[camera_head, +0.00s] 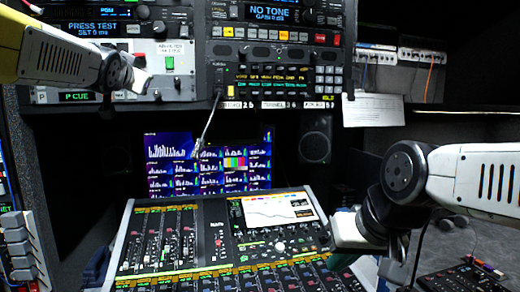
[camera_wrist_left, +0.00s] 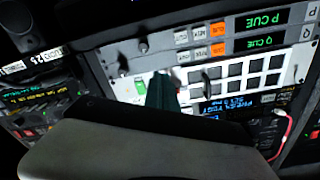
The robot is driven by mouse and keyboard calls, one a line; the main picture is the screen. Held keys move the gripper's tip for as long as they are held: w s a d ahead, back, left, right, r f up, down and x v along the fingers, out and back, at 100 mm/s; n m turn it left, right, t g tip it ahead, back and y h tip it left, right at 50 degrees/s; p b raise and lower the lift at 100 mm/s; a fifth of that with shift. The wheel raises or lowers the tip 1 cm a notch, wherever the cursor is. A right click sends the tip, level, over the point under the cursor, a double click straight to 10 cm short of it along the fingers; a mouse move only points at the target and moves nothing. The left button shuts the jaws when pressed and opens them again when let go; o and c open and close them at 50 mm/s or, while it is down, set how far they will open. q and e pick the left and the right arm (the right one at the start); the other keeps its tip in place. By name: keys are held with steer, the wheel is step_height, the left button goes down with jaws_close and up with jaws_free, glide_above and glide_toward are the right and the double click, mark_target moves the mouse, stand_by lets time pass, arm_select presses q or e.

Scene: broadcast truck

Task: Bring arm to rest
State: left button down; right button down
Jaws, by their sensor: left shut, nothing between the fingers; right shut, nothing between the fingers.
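My left arm (camera_head: 60,52) comes in from the upper left in the head view. Its gripper (camera_head: 143,78) is shut and empty, in front of the rack panel with a green button (camera_head: 169,63). In the left wrist view the dark fingertips (camera_wrist_left: 163,92) are together near a green button (camera_wrist_left: 140,84) on the white panel; whether they touch it I cannot tell. My right arm (camera_head: 470,175) comes in from the right. Its gripper (camera_head: 340,258) is shut and empty, pointing down over the right side of the mixing console (camera_head: 180,272).
A cable (camera_head: 208,122) hangs from the middle rack unit in front of the blue monitor (camera_head: 170,165). A paper sheet (camera_head: 373,110) hangs at the right. A dark control panel (camera_head: 460,280) lies at the lower right. Keys (camera_head: 20,250) stand at the lower left.

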arm_select(q)
steer(key=s+d+f+g+h, duration=0.2)
steer(key=s+d+f+g, duration=0.2)
steer(key=s+f, duration=0.3)
steer(key=s+d+f+n+g+h, duration=0.1)
steer(key=s+d+f+g, duration=0.2)
steer(key=s+d+f, duration=0.4)
steer(key=s+d+f+n+g+h, duration=0.1)
steer(key=s+d+f+g, duration=0.3)
steer(key=f, duration=1.6)
steer(key=s+d+h, duration=0.1)
steer(key=s+d, duration=0.1)
steer(key=s, duration=0.2)
steer(key=shift+s+f+g+h, duration=0.3)
steer(key=shift+s+f, duration=0.05)
